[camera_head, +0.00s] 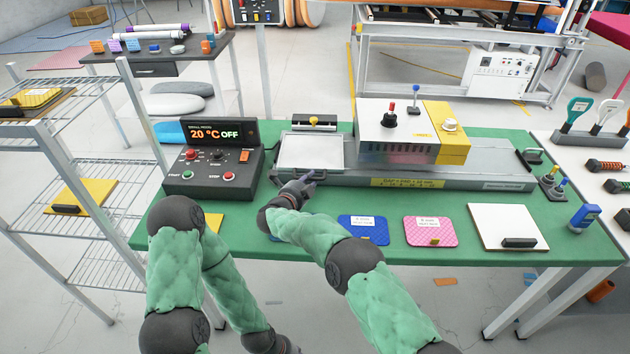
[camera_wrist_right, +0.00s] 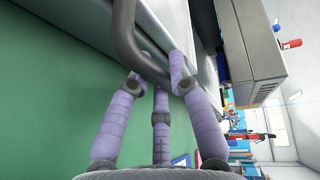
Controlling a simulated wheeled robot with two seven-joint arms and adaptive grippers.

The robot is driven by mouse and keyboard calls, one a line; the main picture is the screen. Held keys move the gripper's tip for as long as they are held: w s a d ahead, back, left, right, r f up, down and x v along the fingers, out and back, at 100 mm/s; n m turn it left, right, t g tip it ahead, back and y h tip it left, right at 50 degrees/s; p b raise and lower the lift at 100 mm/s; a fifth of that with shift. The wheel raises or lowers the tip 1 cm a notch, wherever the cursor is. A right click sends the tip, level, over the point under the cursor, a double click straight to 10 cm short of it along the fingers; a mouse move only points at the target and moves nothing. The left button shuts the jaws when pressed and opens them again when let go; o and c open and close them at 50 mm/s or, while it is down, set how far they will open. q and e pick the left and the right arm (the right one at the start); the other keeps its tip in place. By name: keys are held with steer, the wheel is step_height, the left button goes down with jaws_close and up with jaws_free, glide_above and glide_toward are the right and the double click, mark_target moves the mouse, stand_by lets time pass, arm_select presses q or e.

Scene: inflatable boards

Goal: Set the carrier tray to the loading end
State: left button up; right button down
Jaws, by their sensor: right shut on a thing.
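The carrier tray (camera_head: 311,152) is a flat pale plate in a grey frame, at the left end of the long grey track (camera_head: 460,180) on the green table. My right gripper (camera_head: 309,178) is at the tray's front edge. In the right wrist view its purple fingers (camera_wrist_right: 160,75) are closed around a dark curved handle (camera_wrist_right: 128,42) beside the pale metal side. The head view hides most of that handle behind the hand. My left arm hangs down at the bottom left of the head view, and its fingers are out of frame.
A white and yellow housing (camera_head: 400,125) spans the track right of the tray. A control box (camera_head: 213,160) reading 20 °C OFF stands close left. Blue (camera_head: 362,231) and pink (camera_head: 430,231) pads and a white board (camera_head: 507,226) lie along the front. A wire rack (camera_head: 75,190) stands left.

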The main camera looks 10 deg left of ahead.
steer(key=shift+a+f, duration=0.1)
steer(key=shift+a, duration=0.1)
steer(key=c, duration=1.1)
jaws_free()
steer(key=shift+a, duration=0.15)
steer(key=v, duration=1.1)
steer(key=shift+s, duration=0.5)
